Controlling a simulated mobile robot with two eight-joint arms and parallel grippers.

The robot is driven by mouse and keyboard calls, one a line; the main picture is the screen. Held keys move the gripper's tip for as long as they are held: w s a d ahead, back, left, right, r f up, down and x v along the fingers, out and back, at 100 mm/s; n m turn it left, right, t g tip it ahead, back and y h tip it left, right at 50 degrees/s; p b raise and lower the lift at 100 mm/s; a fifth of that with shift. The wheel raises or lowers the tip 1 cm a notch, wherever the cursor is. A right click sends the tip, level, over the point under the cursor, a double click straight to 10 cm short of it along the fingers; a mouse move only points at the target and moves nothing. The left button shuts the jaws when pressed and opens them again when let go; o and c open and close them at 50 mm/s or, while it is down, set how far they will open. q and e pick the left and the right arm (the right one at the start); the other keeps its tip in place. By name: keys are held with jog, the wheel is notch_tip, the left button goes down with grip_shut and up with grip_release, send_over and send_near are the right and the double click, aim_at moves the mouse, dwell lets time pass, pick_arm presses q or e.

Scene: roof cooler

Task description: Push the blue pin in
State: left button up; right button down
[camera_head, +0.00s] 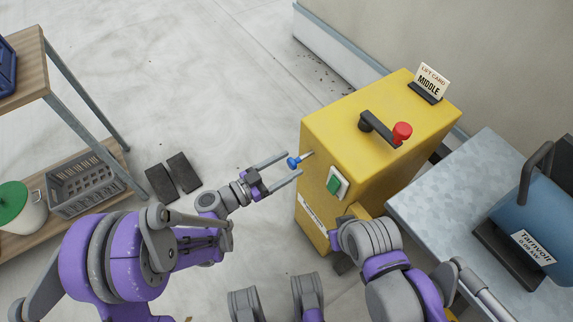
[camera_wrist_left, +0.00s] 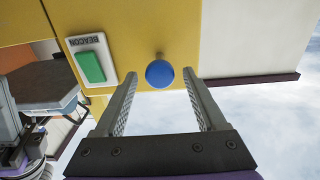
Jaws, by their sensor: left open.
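The blue pin (camera_head: 293,162) has a round head on a short shaft that sticks out of the side of the yellow box (camera_head: 317,198). In the left wrist view the pin's blue head (camera_wrist_left: 160,74) shows ahead, between the lines of the two fingers. My left gripper (camera_head: 285,166) is open, with its fingers on either side of the pin head in the head view. In the left wrist view the gripper (camera_wrist_left: 161,90) has nothing between its fingers that I can see it touch.
A green button on a white plate labelled BEACON (camera_wrist_left: 91,65) sits beside the pin. A metal table (camera_head: 430,200) with a blue machine (camera_head: 545,220) stands right. A shelf (camera_head: 75,100) stands left.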

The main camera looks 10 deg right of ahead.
pick_arm(q)
jog(key=shift+d, duration=0.15)
grip_shut()
dwell(0.4)
dwell(1.0)
